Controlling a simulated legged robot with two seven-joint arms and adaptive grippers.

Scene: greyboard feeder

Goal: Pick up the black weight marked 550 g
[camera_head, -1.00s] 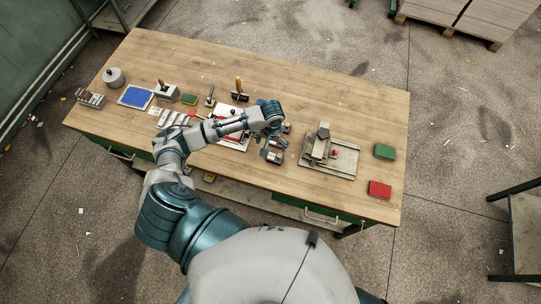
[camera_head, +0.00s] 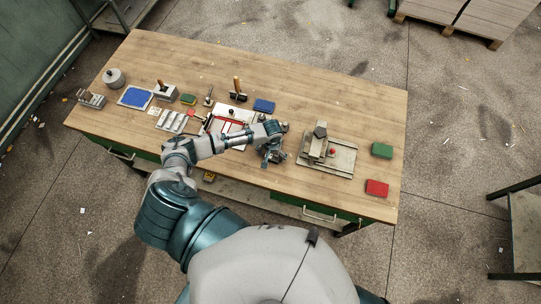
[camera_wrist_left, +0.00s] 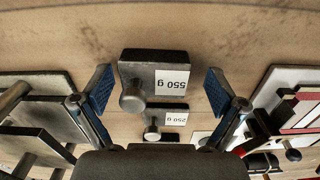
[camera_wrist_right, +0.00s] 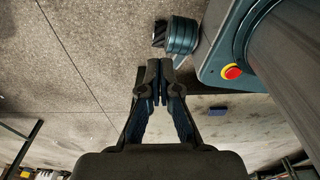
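The black weight marked 550 g (camera_wrist_left: 150,75) lies on the wooden table in the left wrist view, with a round knob and a white label that reads upside down. My left gripper (camera_wrist_left: 158,92) is open, with one blue-padded finger on each side of the weight and a gap to both. A smaller weight marked 250 g (camera_wrist_left: 155,118) lies just below it in that view. In the head view my left gripper (camera_head: 272,156) is over the weights and largely hides them. My right gripper (camera_wrist_left: 158,92) is not in that view; the right wrist view shows its fingertips together, nothing between them.
A grey fixture with a red knob (camera_head: 340,158) stands right of the left gripper. A white board with a red frame (camera_head: 226,124) is left of it. A blue box (camera_head: 264,106) lies behind. Green (camera_head: 382,150) and red (camera_head: 377,188) boxes lie at the right end.

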